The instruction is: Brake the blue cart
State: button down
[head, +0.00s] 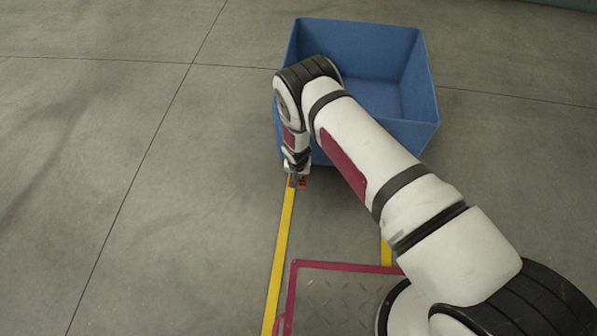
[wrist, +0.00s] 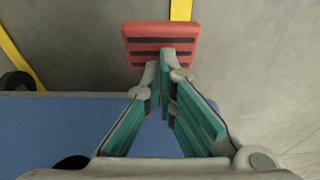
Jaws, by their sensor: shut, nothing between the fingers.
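The blue cart (head: 405,75) is an open, empty-looking bin on the floor at the upper middle of the head view. Its blue side (wrist: 60,125) fills the lower left of the wrist view. A red brake pedal with dark stripes (wrist: 160,40) juts from the cart at the top middle of the wrist view; a bit of it shows in the head view (head: 303,183). My gripper (wrist: 166,62) is shut and empty, its tips overlapping the pedal's near edge. I cannot tell whether they touch it. It points down beside the cart's near left corner in the head view (head: 293,179).
Two yellow floor lines (head: 279,255) run from the cart toward me, one partly hidden by my arm. A dark wheel (wrist: 15,82) shows at the left of the wrist view. The concrete floor left of the cart (head: 130,130) is clear.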

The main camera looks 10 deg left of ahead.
jog(key=shift+s+f, duration=0.1)
jog(key=shift+s+f+t, duration=0.35)
jog(key=shift+f+t, duration=0.05)
jog(key=shift+s+f+t+b, duration=0.3)
jog(key=shift+f+t+b, duration=0.05)
jog(key=shift+f+t, duration=0.45)
jog(key=shift+f+b, duration=0.75)
jog(key=shift+b, duration=0.2)
jog(key=shift+s+f+b, duration=0.2)
jog(key=shift+f+b, duration=0.25)
jog(key=shift+b, duration=0.15)
